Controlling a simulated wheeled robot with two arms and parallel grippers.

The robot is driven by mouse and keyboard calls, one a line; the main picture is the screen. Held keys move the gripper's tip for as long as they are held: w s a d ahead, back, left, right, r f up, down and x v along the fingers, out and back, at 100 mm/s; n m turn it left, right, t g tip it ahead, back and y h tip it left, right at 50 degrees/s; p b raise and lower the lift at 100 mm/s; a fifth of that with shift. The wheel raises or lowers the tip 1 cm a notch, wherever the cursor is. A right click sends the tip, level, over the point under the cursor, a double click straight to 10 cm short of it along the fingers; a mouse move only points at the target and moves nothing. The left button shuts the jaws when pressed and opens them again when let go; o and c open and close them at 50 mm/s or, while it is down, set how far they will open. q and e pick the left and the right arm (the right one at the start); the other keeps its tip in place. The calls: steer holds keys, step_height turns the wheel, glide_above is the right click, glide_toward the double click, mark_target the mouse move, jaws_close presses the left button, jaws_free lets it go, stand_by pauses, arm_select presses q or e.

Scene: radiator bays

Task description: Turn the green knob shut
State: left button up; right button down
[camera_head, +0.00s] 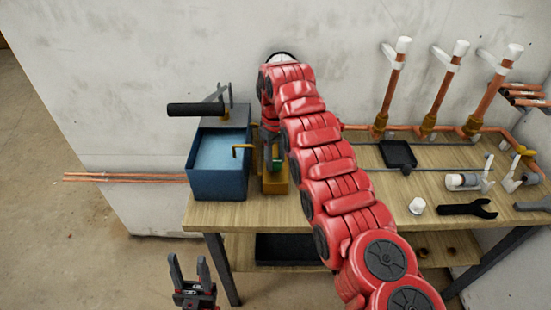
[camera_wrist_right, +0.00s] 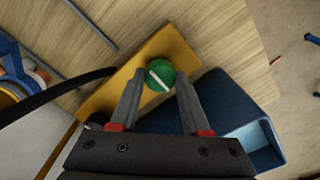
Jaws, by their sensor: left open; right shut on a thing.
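The green knob (camera_wrist_right: 160,74) is round with a white bar across its face. The bar slants in the right wrist view. It stands on a yellow block (camera_wrist_right: 105,88), and in the head view a sliver of green (camera_head: 276,162) shows beside my red right arm. My right gripper (camera_wrist_right: 158,82) is shut on the knob, one fingertip on each side of it. In the head view my arm hides most of this gripper. My left gripper (camera_head: 193,275) is open and empty, low in front of the bench's left end.
A blue water-filled tank (camera_head: 205,190) stands just left of the yellow block, with a black-handled lever (camera_head: 197,109) behind it. Copper pipes (camera_head: 390,92) rise along the wall. A black tray (camera_head: 398,153), a wrench (camera_head: 468,209) and a white cap (camera_head: 417,206) lie on the bench.

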mark_target(276, 161)
steer(key=shift+c, duration=1.9)
jaws_free()
steer(key=shift+r, duration=0.1)
steer(key=shift+r, duration=0.65)
step_height(276, 161, up, 16)
steer(key=p, duration=1.5)
